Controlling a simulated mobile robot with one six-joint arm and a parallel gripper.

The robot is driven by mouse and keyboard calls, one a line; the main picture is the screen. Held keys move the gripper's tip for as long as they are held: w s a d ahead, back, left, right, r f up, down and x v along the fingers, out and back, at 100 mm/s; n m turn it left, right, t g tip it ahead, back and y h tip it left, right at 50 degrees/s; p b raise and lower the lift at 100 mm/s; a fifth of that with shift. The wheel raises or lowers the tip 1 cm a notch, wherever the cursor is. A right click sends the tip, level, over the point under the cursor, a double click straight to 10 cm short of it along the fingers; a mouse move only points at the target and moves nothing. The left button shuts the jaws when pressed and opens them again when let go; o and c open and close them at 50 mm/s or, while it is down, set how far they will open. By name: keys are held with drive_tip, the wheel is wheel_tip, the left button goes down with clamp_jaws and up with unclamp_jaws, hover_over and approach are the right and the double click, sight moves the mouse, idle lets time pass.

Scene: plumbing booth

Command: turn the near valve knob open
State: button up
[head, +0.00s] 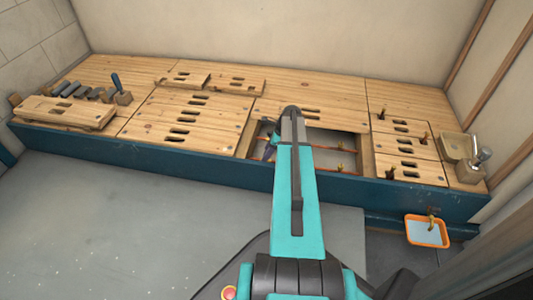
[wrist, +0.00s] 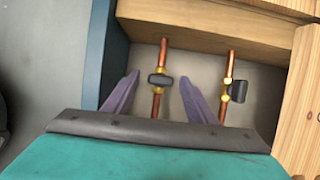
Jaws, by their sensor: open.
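The near valve knob (wrist: 160,81) is a small dark knob on the copper pipe closer to the blue front edge in the wrist view. Its long side lies across the pipe. My gripper (wrist: 159,77) is open, with one purple finger on each side of this knob and a gap visible on both sides. I cannot tell the fingers' height over it. The far valve knob (wrist: 238,91) is dark, beside a brass valve on the second pipe, with its long side along the pipe. In the head view my gripper (head: 268,152) is in the floor opening, mostly behind my arm, and the knobs are hidden.
Wooden walls (wrist: 215,25) and the blue front panel (head: 230,172) bound the opening. Slotted wooden boards (head: 190,118) cover the platform around it. Brass fittings stand on the right boards. An orange-rimmed tray (head: 427,232) sits low at right.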

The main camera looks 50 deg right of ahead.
drive_tip(key=c, duration=1.1)
drive_tip(key=shift+a, duration=0.4)
drive_tip(key=shift+d+r, duration=0.1)
drive_tip(key=shift+d, duration=0.15)
